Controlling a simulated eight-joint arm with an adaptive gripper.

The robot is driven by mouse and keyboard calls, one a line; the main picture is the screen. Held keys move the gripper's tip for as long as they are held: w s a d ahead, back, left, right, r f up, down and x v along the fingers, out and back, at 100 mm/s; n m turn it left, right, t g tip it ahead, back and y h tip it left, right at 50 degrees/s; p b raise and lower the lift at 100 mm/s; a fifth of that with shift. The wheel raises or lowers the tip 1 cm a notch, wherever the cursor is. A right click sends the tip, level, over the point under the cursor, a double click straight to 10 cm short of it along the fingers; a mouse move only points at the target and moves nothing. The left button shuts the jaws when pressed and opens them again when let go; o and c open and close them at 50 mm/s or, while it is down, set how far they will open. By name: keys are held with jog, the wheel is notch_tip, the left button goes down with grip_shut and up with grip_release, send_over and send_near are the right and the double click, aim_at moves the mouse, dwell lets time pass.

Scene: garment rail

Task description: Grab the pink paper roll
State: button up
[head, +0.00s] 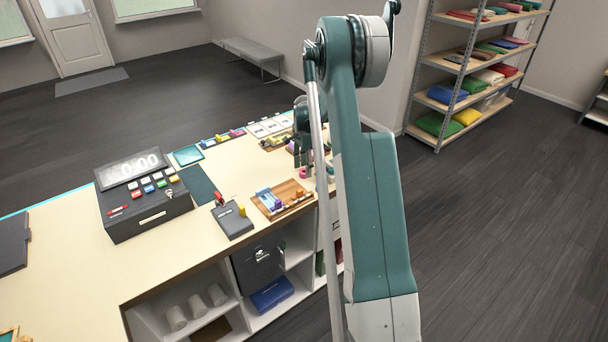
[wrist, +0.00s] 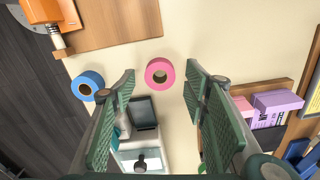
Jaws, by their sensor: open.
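The pink paper roll (wrist: 150,74) lies flat on the pale counter in the wrist view, its dark core hole facing me. My gripper (wrist: 162,88) is open, with one green finger on each side of the roll in the picture. The roll appears just beyond the fingertips, and neither finger seems to touch it. In the head view a small part of the pink roll (head: 304,173) shows on the counter below my gripper (head: 303,158), largely hidden by my arm.
A blue roll (wrist: 88,85) lies left of the pink one, near the counter edge. A wooden board (wrist: 115,25) is above, and a tray with purple boxes (wrist: 277,104) is at right. A black cash register (head: 145,205) stands farther left on the counter (head: 165,255).

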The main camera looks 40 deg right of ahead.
jog(key=shift+f, duration=0.9)
jog(key=c, duration=0.9)
